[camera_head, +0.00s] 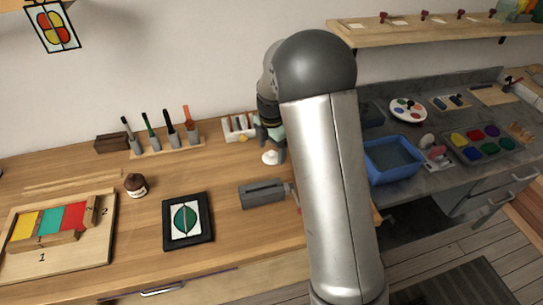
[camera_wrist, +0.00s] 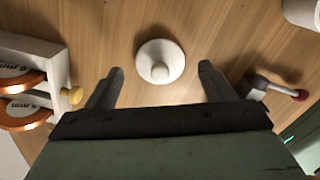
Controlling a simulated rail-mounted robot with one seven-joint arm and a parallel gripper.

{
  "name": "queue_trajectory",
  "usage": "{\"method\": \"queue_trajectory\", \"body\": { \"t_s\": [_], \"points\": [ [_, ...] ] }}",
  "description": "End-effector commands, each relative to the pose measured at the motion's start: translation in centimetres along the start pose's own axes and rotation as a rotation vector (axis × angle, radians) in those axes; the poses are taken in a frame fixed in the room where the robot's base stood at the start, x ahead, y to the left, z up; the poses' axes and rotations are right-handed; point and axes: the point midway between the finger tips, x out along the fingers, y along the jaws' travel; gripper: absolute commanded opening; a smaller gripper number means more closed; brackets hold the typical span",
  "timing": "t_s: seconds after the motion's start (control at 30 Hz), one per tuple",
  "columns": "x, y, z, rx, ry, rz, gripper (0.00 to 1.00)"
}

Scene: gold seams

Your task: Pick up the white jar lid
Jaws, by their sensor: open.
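The white jar lid (camera_wrist: 160,61) is a round disc with a small knob, lying on the wooden bench top. In the wrist view it sits between and just beyond my fingertips, with bare wood around it. In the head view the lid (camera_head: 271,157) lies near the back of the bench, just below my gripper (camera_head: 272,138). In the wrist view my gripper (camera_wrist: 161,80) is open and empty, a finger on each side of the lid, apart from it. My arm hides part of the bench in the head view.
A white rack with orange-edged rolls (camera_wrist: 30,85) and a yellow knob stands close left of my fingers. A red-tipped tool (camera_wrist: 275,87) lies close right. A grey block-shaped tool (camera_head: 263,193), a framed leaf picture (camera_head: 187,220) and a brown jar (camera_head: 135,185) stand nearby.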

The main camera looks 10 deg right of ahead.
Motion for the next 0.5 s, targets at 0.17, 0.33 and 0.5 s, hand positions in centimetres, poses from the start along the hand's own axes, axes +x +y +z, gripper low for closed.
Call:
{"method": "queue_trajectory", "body": {
  "t_s": [0.17,0.33,0.5],
  "points": [
    [1.7,0.0,0.0,-0.001,0.000,0.000,0.76],
    [1.9,0.0,0.0,-0.001,0.000,0.002,0.76],
    [1.9,0.0,0.0,0.000,0.000,0.001,0.48]
  ]
}}
